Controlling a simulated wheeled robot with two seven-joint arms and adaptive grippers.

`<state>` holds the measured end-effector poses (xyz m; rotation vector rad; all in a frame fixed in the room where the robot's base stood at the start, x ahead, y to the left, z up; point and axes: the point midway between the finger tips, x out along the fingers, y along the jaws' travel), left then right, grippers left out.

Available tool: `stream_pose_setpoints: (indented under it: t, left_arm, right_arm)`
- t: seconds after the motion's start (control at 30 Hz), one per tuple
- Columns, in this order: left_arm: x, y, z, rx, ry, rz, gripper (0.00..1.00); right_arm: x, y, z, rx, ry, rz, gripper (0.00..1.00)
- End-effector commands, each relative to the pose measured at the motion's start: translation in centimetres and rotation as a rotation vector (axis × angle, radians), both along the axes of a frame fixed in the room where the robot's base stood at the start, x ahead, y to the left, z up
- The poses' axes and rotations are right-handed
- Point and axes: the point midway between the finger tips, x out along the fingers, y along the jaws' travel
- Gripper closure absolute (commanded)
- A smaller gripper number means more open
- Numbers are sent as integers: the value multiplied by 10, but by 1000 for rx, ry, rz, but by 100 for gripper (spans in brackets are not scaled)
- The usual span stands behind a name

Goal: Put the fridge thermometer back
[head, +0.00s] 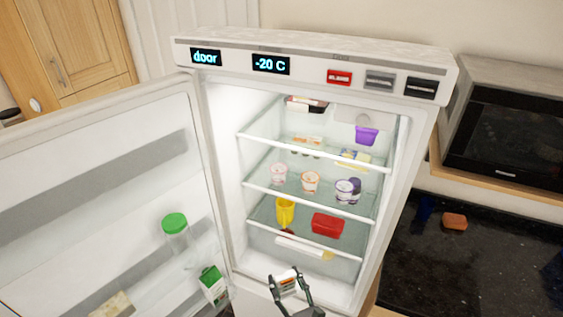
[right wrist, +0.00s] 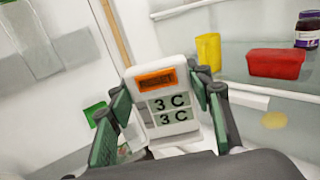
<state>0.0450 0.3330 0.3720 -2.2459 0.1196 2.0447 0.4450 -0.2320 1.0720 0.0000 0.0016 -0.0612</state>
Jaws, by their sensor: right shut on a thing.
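The fridge thermometer (right wrist: 164,96) is a small white block with an orange strip and two "3 C" readings. My right gripper (right wrist: 160,105) is shut on it, a finger on each side, in the right wrist view. In the head view my right gripper (head: 287,284) holds the thermometer (head: 286,279) low, in front of the lower part of the open fridge (head: 225,140). The fridge's glass shelves (head: 262,184) hold food. My left gripper is not in view.
The fridge door (head: 95,190) stands open at the left, with a green-capped bottle (head: 175,228) and a carton (head: 212,283) in it. A yellow cup (head: 285,212) and red box (head: 327,224) are on a lower shelf. A dark counter (head: 440,265) lies at the right.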

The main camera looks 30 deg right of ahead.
Motion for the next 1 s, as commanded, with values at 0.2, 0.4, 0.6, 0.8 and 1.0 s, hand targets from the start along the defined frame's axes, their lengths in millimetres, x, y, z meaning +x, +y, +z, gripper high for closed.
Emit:
stream_pose_setpoints:
  t: [0.2,0.4,0.6,0.8,1.0]
  left_arm:
    - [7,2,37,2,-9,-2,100]
    - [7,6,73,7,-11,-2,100]
    - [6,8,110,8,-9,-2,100]
    - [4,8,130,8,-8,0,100]
    - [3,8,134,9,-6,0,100]
  right_arm:
    - [48,-50,120,9,-20,-165,79]
    - [83,-97,232,6,-17,-325,79]
    - [103,-123,336,5,-11,-415,79]
    - [110,-126,393,3,-4,-418,79]
    - [124,-132,404,-1,2,-414,79]
